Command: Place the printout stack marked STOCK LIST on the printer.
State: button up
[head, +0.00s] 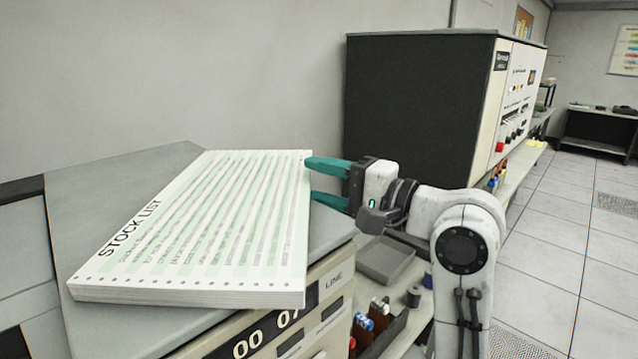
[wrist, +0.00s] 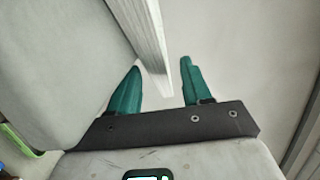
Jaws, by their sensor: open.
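The printout stack marked STOCK LIST (head: 205,220), white with pale green bands, lies flat over the grey top of the printer (head: 130,178), whose front panel reads LINE. Its near right corner reaches over the front panel in the head view. My gripper (head: 311,180) has teal fingers and is open at the stack's right edge, near its far end. In the wrist view the stack's edge (wrist: 150,45) ends between the parted fingers (wrist: 160,66), and I see no finger pressed on it. The contact under the stack is hidden.
A large black and cream cabinet (head: 420,110) stands behind my arm. A bench below holds a grey tray (head: 385,258) and small bottles (head: 365,322). Open tiled floor (head: 550,230) lies to the right. The back wall is close behind the printer.

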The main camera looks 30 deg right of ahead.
jog(key=v, duration=1.1)
jog(key=s+a+f+n+g+h, duration=0.1)
jog(key=s+f+n+g+h, duration=0.2)
jog(key=f, duration=1.2)
jog(key=s+a+f+n+g+h, duration=0.15)
jog(key=f+g, duration=0.25)
jog(key=f, duration=1.2)
jog(key=s+f+n+g+h, duration=0.2)
jog(key=s+f+n+g, duration=0.1)
jog(key=s+f, duration=0.5)
jog(key=s+d+f+n+g+h, duration=0.1)
jog(key=s+f+n+g, duration=0.3)
jog(key=s+f, duration=0.4)
jog(key=s+h, duration=0.1)
jog(key=s, duration=0.3)
jog(key=shift+s+d+g+h, duration=0.3)
jog(key=shift+g+h, duration=0.05)
jog(key=shift+g, duration=0.05)
